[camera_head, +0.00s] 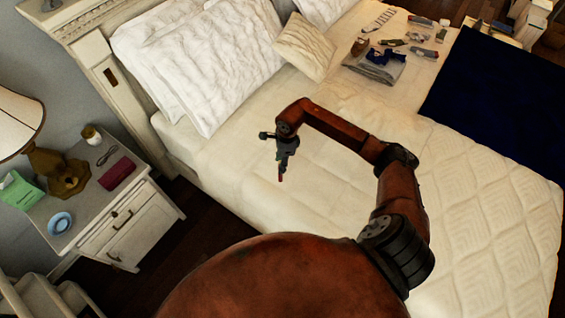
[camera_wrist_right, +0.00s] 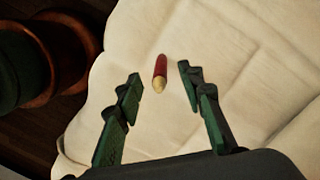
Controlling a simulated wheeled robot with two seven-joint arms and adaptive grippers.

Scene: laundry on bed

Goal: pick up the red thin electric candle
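The red thin candle (camera_wrist_right: 160,66) has a gold-coloured end and is on the cream bedspread in the right wrist view. In the head view it is a small red bit (camera_head: 281,178) just below my right gripper (camera_head: 282,160). In the right wrist view the two green-black fingers of my right gripper (camera_wrist_right: 158,78) are spread apart, with bedspread visible on both sides of the candle. The candle lies in line with the gap, near the fingertips, and neither finger touches it. Whether it stands or lies is hard to tell. My left gripper is out of view.
The bed (camera_head: 325,180) is clear around the candle. White pillows (camera_head: 205,60) lie at the headboard. Folded clothes (camera_head: 375,65) and small items lie farther back, beside a dark blue blanket (camera_head: 500,105). A white nightstand (camera_head: 130,215) with a lamp stands at left.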

